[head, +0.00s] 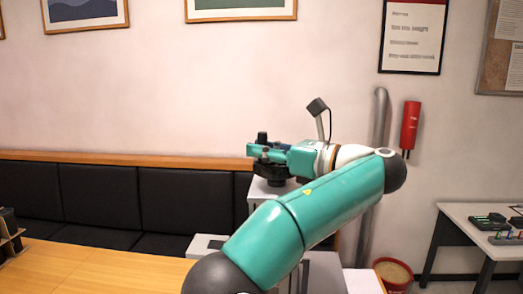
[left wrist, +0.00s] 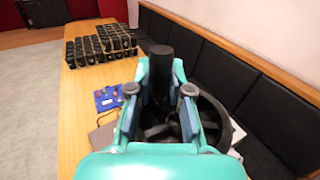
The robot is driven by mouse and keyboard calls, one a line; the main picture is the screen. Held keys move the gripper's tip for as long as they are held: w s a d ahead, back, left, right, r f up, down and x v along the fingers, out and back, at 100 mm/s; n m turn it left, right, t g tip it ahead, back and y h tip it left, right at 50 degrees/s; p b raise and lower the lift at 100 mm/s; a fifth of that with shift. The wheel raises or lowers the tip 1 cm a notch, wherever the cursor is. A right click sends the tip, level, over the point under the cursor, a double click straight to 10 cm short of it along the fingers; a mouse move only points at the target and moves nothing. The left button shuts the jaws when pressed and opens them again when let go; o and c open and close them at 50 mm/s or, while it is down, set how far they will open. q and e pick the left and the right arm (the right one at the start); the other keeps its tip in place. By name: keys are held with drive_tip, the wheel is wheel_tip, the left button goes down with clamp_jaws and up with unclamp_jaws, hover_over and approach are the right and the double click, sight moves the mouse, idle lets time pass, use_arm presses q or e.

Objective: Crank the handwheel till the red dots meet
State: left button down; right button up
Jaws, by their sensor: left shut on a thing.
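A black handwheel (head: 268,172) sits at the top of a pale machine (head: 262,192), mostly behind my left gripper. Its upright dark crank handle (head: 262,137) stands between the gripper's fingers. My left gripper (head: 265,150) is shut on that handle. In the left wrist view the two teal fingers (left wrist: 160,92) stand on either side of the dark handle (left wrist: 160,68), and the handwheel's rim (left wrist: 218,120) shows behind and to the right. No red dots can be made out in either view. My right gripper is in neither view.
A wooden table (head: 90,270) fills the lower left, with a black padded bench (head: 100,200) behind it. In the left wrist view, a blue item (left wrist: 108,98) and rows of dark objects (left wrist: 98,48) lie on the table. A side table (head: 480,212) stands at right.

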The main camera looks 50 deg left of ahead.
use_arm(q)
drive_tip(key=shift+r, duration=0.1)
drive_tip(key=c, duration=1.1)
unclamp_jaws()
drive_tip(key=shift+o, duration=0.2)
drive_tip(key=shift+w, duration=0.1)
